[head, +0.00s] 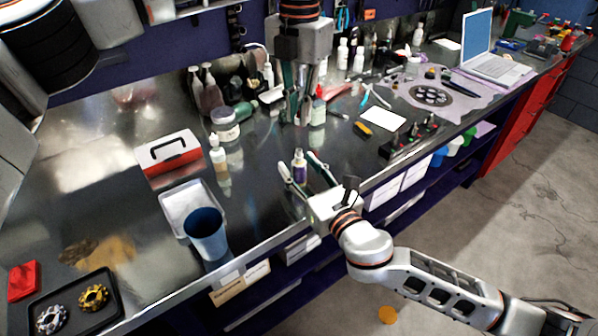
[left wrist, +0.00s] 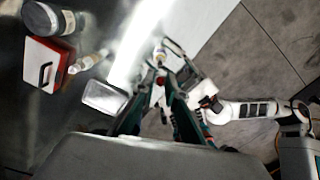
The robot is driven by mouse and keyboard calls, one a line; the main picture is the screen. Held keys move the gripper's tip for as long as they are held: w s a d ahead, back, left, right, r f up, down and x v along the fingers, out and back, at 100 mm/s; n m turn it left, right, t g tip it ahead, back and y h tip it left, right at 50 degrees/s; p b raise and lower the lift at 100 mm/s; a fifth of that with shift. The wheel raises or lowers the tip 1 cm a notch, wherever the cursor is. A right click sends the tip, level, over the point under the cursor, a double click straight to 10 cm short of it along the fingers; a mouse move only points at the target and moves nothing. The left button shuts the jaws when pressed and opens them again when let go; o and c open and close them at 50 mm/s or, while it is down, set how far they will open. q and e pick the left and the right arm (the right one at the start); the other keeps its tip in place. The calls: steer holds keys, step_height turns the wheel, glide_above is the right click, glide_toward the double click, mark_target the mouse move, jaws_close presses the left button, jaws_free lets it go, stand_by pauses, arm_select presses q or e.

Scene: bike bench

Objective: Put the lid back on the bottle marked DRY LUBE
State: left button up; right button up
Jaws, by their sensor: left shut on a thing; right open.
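A small bottle with a purple label and pale top (head: 299,168) stands upright near the bench's front edge. Its lettering is too small to read. My right gripper (head: 298,163) is open, its fingers on either side of this bottle; I cannot tell whether they touch it. My left gripper (head: 300,120) points down, higher up and behind the bottle in the head view. In the left wrist view its fingertips (left wrist: 160,84) are closed on a small red thing (left wrist: 160,78), apparently the lid, mostly hidden by the fingers. The bottle top (left wrist: 160,55) shows just beyond it.
A blue cup (head: 207,236) and a white tray (head: 178,204) stand left of the bottle. A white bottle (head: 218,155), a jar (head: 225,124) and a red-and-white box (head: 169,156) are farther back. A red-capped bottle (head: 318,110) stands close behind my left gripper.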

steer(key=shift+w, duration=0.15)
jaws_close()
arm_select(q)
steer(key=shift+f, duration=2.55)
steer(key=shift+f, duration=0.85)
steer(key=shift+f, duration=0.6)
